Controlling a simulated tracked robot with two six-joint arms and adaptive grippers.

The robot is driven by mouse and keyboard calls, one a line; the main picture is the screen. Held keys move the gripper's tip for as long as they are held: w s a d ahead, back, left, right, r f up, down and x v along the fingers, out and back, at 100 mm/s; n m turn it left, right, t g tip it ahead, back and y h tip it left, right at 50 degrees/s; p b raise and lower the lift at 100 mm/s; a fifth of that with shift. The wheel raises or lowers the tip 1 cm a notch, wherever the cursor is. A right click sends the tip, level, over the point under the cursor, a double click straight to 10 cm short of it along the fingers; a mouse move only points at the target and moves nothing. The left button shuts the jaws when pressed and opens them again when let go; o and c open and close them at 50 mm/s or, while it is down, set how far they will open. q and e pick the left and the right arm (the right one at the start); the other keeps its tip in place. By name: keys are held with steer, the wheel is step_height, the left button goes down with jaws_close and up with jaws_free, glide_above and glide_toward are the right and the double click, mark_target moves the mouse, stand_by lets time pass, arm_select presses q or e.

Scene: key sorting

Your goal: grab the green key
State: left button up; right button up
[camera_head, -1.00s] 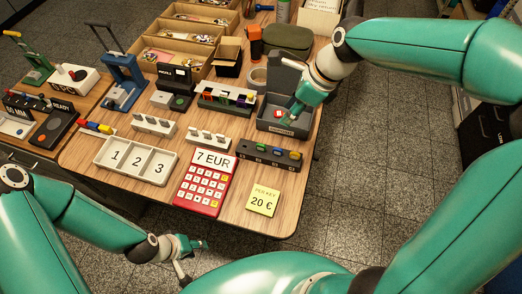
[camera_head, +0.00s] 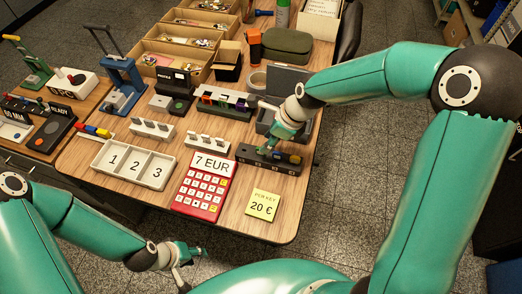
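The dark key rack (camera_head: 272,166) lies near the right front of the table, with several coloured key heads along its top. A blue key head (camera_head: 280,156) and a yellow-orange one (camera_head: 294,158) show at its right part. The green key cannot be picked out apart from the teal fingers there. Whether the fingers are closed on anything is too small to tell. My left gripper (camera_head: 188,262) is empty off the table's front edge, its fingers spread.
A grey tray (camera_head: 266,122) stands right behind the rack, partly covered by my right arm. In front are the red 7 EUR keypad (camera_head: 201,186), the yellow price note (camera_head: 262,206) and the white 1-2-3 tray (camera_head: 133,163). A holder with coloured items (camera_head: 222,102) stands behind.

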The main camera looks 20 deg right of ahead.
mark_target(261, 154)
steer(key=x, duration=0.4)
steer(key=shift+a+f, duration=0.25)
steer(key=shift+a, duration=0.05)
steer(key=shift+s, duration=0.1)
jaws_close()
